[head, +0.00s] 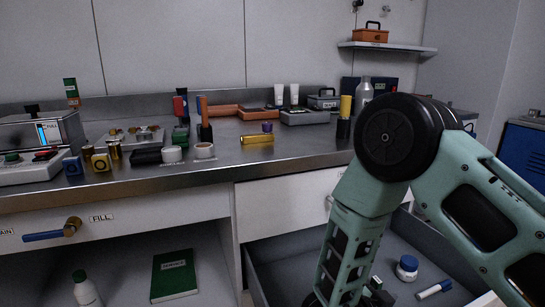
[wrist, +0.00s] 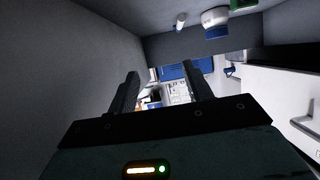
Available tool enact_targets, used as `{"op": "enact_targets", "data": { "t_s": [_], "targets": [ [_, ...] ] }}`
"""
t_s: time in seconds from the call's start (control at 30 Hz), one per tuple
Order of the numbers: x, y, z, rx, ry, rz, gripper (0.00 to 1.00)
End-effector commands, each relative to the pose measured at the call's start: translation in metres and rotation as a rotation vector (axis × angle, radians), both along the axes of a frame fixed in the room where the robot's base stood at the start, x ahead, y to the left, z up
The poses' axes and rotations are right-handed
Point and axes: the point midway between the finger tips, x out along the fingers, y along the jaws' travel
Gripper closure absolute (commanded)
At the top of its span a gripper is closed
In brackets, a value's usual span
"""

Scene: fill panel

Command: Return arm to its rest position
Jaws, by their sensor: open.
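My arm, pale green with a black elbow joint, fills the right of the head view and reaches down toward the open drawer (head: 275,272) below the counter. My gripper (wrist: 162,82) shows in the wrist view with its two black fingers apart and nothing between them. The grey walls of the drawer (wrist: 55,85) surround it in that view.
A blue-lidded white jar (head: 407,267) and a white-and-blue tube (head: 433,289) lie in the drawer, right of my forearm. The counter (head: 330,150) edge is close to my arm. A grey bottle (head: 363,95) stands behind my elbow. A green book (head: 174,275) is on the lower shelf.

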Motion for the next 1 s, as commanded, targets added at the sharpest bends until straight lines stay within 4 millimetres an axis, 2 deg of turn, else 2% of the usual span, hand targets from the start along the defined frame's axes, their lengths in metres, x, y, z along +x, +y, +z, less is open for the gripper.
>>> {"op": "enact_targets", "data": {
  "t_s": [0.07,0.37,0.57,0.7,0.83,0.93,1.0],
  "targets": [
    [0.001,0.001,0.0,0.006,-0.001,0.004,0.5],
    [0.023,0.029,0.004,0.178,-0.003,0.14,0.5],
    [0.04,0.064,0.013,0.341,0.011,0.295,0.5],
    [0.048,0.102,0.028,0.484,0.041,0.458,0.5],
    [0.044,0.149,0.053,0.632,0.107,0.678,0.5],
    [0.021,0.191,0.083,0.741,0.21,0.911,0.5],
    [-0.008,0.214,0.105,0.789,0.317,1.09,0.5]
  ]
}}
